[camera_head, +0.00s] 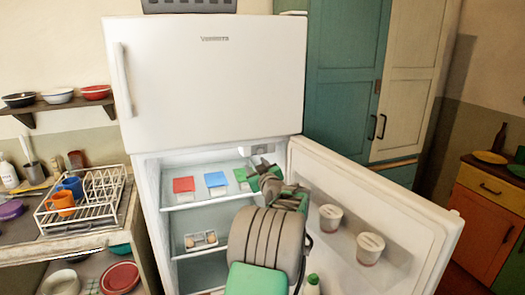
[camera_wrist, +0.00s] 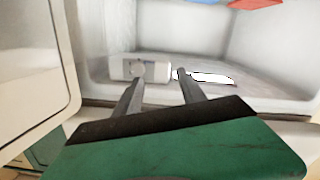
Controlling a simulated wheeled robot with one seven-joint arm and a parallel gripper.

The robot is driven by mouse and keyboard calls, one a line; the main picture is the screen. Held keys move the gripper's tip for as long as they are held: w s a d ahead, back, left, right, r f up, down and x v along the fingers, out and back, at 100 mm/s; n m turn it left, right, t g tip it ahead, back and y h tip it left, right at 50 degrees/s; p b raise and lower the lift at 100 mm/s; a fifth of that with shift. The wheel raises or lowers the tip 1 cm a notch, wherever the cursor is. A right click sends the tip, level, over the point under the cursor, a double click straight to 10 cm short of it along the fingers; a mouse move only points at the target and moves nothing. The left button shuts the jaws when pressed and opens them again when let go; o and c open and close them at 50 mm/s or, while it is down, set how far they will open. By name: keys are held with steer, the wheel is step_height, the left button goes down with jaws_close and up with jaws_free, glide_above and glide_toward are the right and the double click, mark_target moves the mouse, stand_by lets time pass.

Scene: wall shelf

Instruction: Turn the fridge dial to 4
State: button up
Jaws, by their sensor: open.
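The white fridge (camera_head: 205,85) stands with its lower door (camera_head: 420,235) swung open to the right. In the wrist view, a pale control box (camera_wrist: 118,68) with a round dial (camera_wrist: 138,69) sits on an inner fridge surface beside a bright light strip (camera_wrist: 210,77). The dial's numbers are too small to read. My gripper (camera_wrist: 160,79) is open and empty, its left fingertip appearing close to the dial; contact cannot be told. In the head view, my gripper (camera_head: 263,167) is at the upper right of the fridge opening, and the box (camera_head: 262,149) shows just above it.
Red (camera_head: 183,185) and blue (camera_head: 215,180) packages stand on the upper fridge shelf, with a carton of eggs (camera_head: 201,240) lower. Two white tubs (camera_head: 369,248) sit in the open door, close to my arm. A dish rack (camera_head: 85,205) is at left.

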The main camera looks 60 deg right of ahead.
mark_target(261, 152)
steer(key=shift+h, duration=0.5)
steer(key=d, duration=0.2)
steer(key=w+d+p, duration=0.1)
steer(key=d, duration=0.2)
steer(key=d+p, duration=0.1)
steer(key=d, duration=0.2)
steer(key=shift+w+d+r, duration=0.1)
steer(key=shift+w+r, duration=0.25)
steer(key=shift+r, duration=0.05)
jaws_close()
